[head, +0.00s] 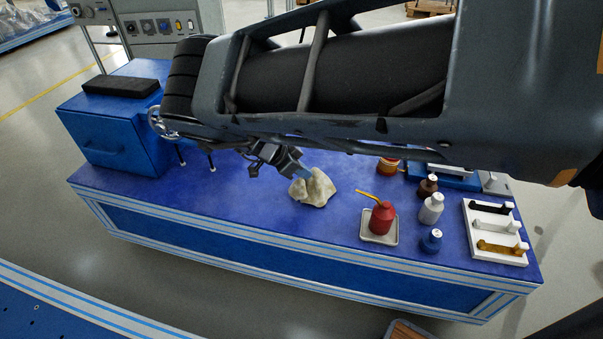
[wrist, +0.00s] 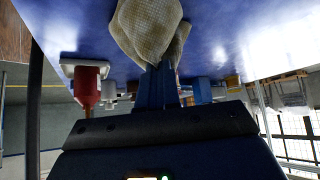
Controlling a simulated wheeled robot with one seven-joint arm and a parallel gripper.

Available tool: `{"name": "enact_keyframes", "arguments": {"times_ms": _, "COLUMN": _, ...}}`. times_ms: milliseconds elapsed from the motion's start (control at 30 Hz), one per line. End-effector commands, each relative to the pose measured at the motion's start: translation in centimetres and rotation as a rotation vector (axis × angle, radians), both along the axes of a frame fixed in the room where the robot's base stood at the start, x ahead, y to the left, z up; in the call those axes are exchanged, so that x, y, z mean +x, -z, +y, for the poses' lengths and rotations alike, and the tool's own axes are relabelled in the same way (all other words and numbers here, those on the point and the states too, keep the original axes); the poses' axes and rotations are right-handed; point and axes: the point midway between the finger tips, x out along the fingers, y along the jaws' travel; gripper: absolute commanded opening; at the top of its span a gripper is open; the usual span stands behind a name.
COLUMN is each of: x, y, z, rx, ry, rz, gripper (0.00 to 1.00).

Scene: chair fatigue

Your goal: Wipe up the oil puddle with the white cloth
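The white cloth (head: 313,189) is crumpled, off-white, and on the middle of the blue bench top in the head view. My gripper (head: 301,172) reaches it from the left with its fingertips at the cloth. In the wrist view the cloth (wrist: 152,28) hangs around the ends of the blue fingers (wrist: 156,85), which are close together with fabric between them. I cannot tell whether the cloth touches the bench. No oil puddle can be made out; the cloth or my arm may hide it.
A red oil can (head: 382,217) stands on a white tray (head: 367,236) right of the cloth. Bottles (head: 431,208) and a white rack (head: 512,247) stand farther right. A blue cabinet (head: 105,135) fills the left end. The bench front between cabinet and cloth is clear.

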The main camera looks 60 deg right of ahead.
Motion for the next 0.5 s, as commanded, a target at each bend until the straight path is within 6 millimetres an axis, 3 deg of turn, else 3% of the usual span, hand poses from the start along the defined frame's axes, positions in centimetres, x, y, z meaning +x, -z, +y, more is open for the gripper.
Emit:
{"name": "enact_keyframes", "arguments": {"times_ms": 33, "x": 0.0, "y": -0.9, "z": 0.0, "rx": 0.0, "ry": -0.001, "rz": -0.001, "gripper": 0.0}}
{"name": "enact_keyframes", "arguments": {"times_ms": 500, "x": -0.4, "y": -3.8, "z": -0.3, "rx": -0.001, "ry": 0.001, "rz": 0.0, "gripper": 0.0}}
